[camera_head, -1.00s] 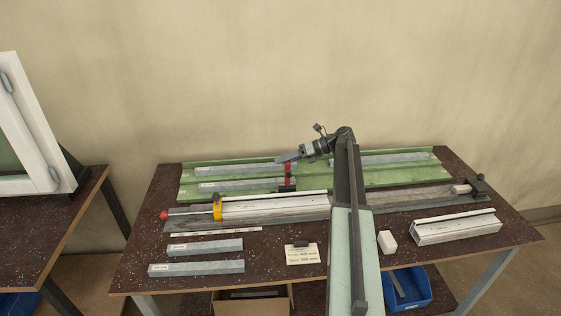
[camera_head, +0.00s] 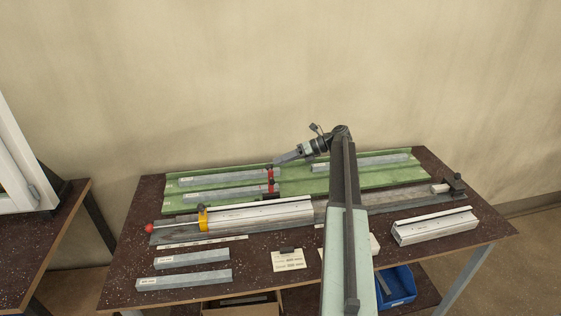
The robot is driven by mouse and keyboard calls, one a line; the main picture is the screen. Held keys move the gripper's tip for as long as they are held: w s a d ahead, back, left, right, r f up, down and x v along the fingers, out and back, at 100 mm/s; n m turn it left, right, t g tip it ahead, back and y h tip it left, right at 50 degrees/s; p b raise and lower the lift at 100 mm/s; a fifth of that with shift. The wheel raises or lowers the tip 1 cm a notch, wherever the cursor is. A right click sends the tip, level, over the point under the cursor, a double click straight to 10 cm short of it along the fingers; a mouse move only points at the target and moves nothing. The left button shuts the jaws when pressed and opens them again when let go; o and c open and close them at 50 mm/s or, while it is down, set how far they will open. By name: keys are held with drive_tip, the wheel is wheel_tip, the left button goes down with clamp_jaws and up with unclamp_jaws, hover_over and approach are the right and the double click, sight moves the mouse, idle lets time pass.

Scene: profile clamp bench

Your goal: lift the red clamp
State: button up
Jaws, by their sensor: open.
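The red clamp (camera_head: 271,181) stands upright on the green tray (camera_head: 330,184), at the right ends of two grey bars. It looks small and thin, with a dark part below it. My gripper (camera_head: 273,162) is open and comes in from the right, its tip at or just above the clamp's top. The view does not show whether the jaws are around the clamp or touching it. My arm hides part of the tray and the bench behind it.
A white profile (camera_head: 262,217) lies in the long fixture with a yellow clamp (camera_head: 203,218) and red knob (camera_head: 149,229). Grey bars (camera_head: 190,259) lie at the front left. Another white profile (camera_head: 434,228) lies at the right. A blue bin (camera_head: 396,288) is below.

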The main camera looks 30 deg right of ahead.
drive_tip(key=p+v, duration=0.3)
drive_tip(key=v, duration=0.4)
drive_tip(key=shift+s+d, duration=0.2)
drive_tip(key=shift+d, duration=0.1)
